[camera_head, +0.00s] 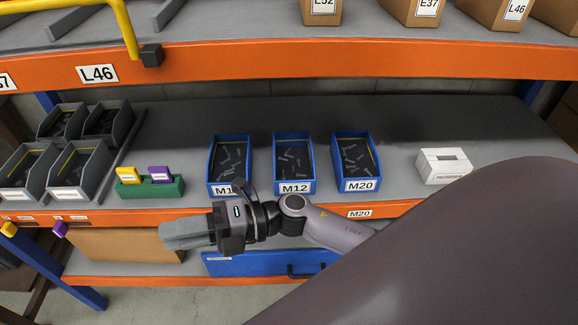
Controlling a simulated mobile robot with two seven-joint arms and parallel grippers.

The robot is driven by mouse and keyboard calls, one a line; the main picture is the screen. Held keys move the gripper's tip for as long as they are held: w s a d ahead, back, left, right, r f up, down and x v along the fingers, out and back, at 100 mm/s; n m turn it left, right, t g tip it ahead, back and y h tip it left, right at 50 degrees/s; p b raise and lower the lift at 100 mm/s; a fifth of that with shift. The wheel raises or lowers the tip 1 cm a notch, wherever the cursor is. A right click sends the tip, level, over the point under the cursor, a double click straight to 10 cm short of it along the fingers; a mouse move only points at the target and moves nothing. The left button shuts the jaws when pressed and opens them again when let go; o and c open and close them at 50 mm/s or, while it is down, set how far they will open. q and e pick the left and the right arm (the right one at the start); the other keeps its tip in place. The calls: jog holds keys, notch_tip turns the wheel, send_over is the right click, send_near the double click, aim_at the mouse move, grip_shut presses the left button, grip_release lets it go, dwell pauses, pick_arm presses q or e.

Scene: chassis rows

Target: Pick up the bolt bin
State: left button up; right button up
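Three blue bins holding dark bolts stand in a row on the middle shelf. The left bin (214,188) has a label starting "M1", partly hidden by my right gripper's body. The middle bin (308,187) reads M12 and the right bin (377,184) reads M20. My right gripper (185,233) is in front of the shelf edge, below and left of the left blue bin, with its fingers pointing left. It appears apart from the bins. Its fingers overlap in this view, so their opening cannot be told. My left gripper is not in view.
Grey bins (78,193) stand at the left, beside a green holder (150,189) with yellow and purple cards. A white box (443,166) is at the right. An orange upper shelf beam (300,63) runs above; a yellow bar (126,28) hangs at upper left.

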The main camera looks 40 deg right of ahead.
notch_tip(320, 180, down, 4)
jog(key=d+n+g+h, duration=0.2)
jog(key=n+g+h, duration=0.2)
jog(key=n+g, duration=0.3)
jog(key=n+h+b, duration=0.2)
jog(key=n+h, duration=0.4)
jog(key=h, duration=1)
send_over(295, 181)
jog(key=shift+w+a+f, duration=0.2)
jog(key=shift+w+f, duration=0.1)
jog(key=shift+f, duration=0.2)
jog(key=shift+d+f, duration=0.15)
jog(key=shift+f, duration=0.1)
jog(key=f, duration=0.2)
jog(key=f+p, duration=0.1)
jog(key=f, duration=0.2)
jog(key=shift+s+d+f, duration=0.1)
jog(key=shift+s+f, duration=0.1)
jog(key=shift+f, duration=0.45)
pick_arm(q)
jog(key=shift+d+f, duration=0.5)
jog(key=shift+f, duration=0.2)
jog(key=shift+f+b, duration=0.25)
jog(key=shift+b, duration=0.05)
pick_arm(e)
jog(key=shift+f, duration=0.25)
